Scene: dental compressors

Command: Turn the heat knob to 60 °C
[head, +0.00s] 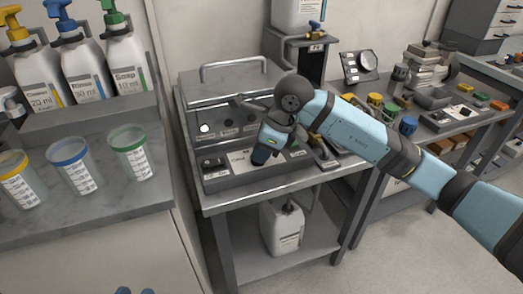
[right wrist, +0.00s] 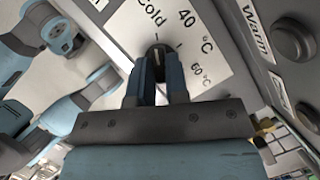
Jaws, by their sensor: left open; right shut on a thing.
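The heat knob (right wrist: 159,52) is dark and sits on a white plate (right wrist: 205,50) marked Cold, 40 °C and 60 °C in the right wrist view. My right gripper (right wrist: 158,68) is shut on the knob, with a finger on each side. The fingers hide part of the knob, and I cannot tell which mark it points to. In the head view my right gripper (head: 262,157) reaches down to the front panel of the bath unit (head: 222,178) and covers the knob.
The unit has a lid with a handle (head: 234,64) and stands on a metal table. Another dark knob (head: 212,163) is on its panel. A Warm label (right wrist: 257,30) is beside the plate. Pump bottles (head: 85,75) and cups (head: 75,170) stand on the left counter.

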